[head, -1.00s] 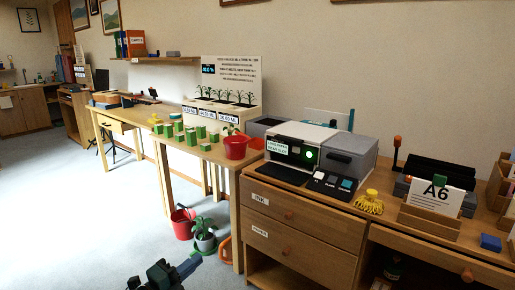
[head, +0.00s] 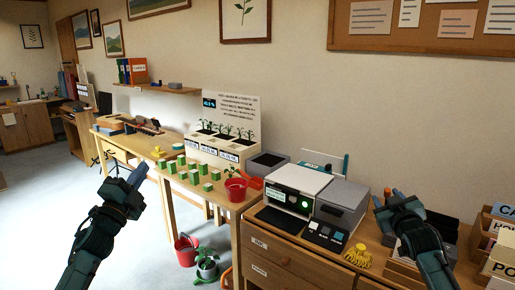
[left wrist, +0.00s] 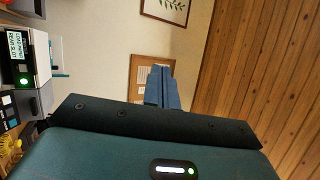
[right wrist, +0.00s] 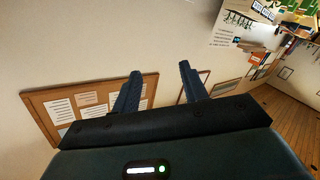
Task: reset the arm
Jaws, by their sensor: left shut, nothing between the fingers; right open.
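My left gripper (head: 134,178) is raised at the left of the head view, over the pale floor and left of the plant table. It is shut with nothing in it, and its fingers lie together in the left wrist view (left wrist: 163,88). My right gripper (head: 389,196) is raised at the right of the head view, in front of the wooden desk. It is open and empty, with its two fingers apart in the right wrist view (right wrist: 158,88). Both forearms point upward.
A wooden table (head: 222,207) holds green blocks and a red pot (head: 236,189). A printer-like machine (head: 297,185) and grey box (head: 341,200) stand on the desk, with a yellow object (head: 358,256) in front.

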